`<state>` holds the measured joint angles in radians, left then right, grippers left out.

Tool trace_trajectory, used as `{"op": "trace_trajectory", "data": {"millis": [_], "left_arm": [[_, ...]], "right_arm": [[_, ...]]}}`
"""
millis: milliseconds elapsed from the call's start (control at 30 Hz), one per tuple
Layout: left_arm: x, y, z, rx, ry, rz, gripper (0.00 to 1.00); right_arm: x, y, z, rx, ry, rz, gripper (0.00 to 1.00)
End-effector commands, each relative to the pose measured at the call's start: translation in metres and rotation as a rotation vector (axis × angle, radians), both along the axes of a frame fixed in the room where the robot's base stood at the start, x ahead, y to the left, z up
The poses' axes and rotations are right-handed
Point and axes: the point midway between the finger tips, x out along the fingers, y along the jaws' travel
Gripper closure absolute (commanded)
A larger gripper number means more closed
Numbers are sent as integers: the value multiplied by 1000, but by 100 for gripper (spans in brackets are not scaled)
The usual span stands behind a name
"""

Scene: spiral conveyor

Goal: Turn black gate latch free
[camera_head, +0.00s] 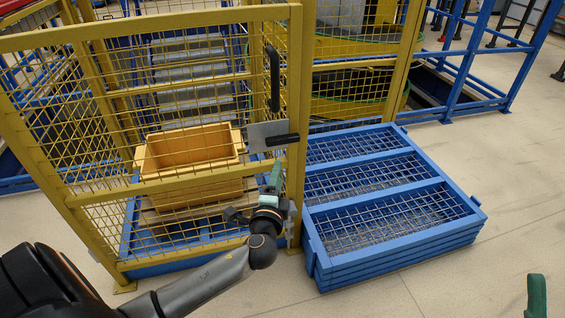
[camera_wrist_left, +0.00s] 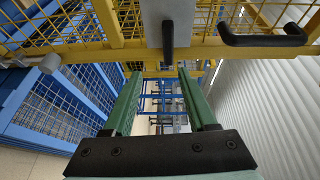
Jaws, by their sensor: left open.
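The black latch lever (camera_head: 282,140) lies roughly level on a grey plate (camera_head: 259,133) on the yellow mesh gate (camera_head: 150,22), pointing across toward the gate's right post. In the left wrist view the latch (camera_wrist_left: 168,45) hangs from its grey plate (camera_wrist_left: 170,14), just beyond the fingertips. My left gripper (camera_head: 276,168) is just below the latch in the head view, with green fingers pointing up toward it. The left wrist view shows those fingers (camera_wrist_left: 160,76) apart and nothing between them. A green finger of my right gripper (camera_head: 536,296) shows at the lower right; its opening is hidden.
A black pull handle (camera_head: 273,78) stands above the latch on the gate. A yellow crate (camera_head: 190,195) sits behind the mesh. Stacked blue mesh-topped frames (camera_head: 470,225) stand right of the gate.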

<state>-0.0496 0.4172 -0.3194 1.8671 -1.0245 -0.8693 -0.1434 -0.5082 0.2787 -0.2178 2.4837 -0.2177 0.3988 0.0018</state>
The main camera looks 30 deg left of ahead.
Motion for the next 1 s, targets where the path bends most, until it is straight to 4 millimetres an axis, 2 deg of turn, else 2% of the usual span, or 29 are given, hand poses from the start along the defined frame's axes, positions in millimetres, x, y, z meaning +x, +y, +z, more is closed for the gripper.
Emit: {"op": "trace_trajectory", "data": {"millis": [100, 267, 700, 1000], "left_arm": [[6, 6, 4, 55, -33, 18, 43], [17, 12, 9, 71, -41, 23, 43], [91, 50, 8, 66, -39, 23, 43], [115, 62, 8, 65, -37, 22, 43]], "right_arm": [[-11, 2, 2, 1, -60, 14, 50], [-13, 2, 3, 3, -72, 19, 50], [-12, 3, -17, 20, -52, 38, 50], [-11, 4, -24, 28, -45, 46, 50]]}}
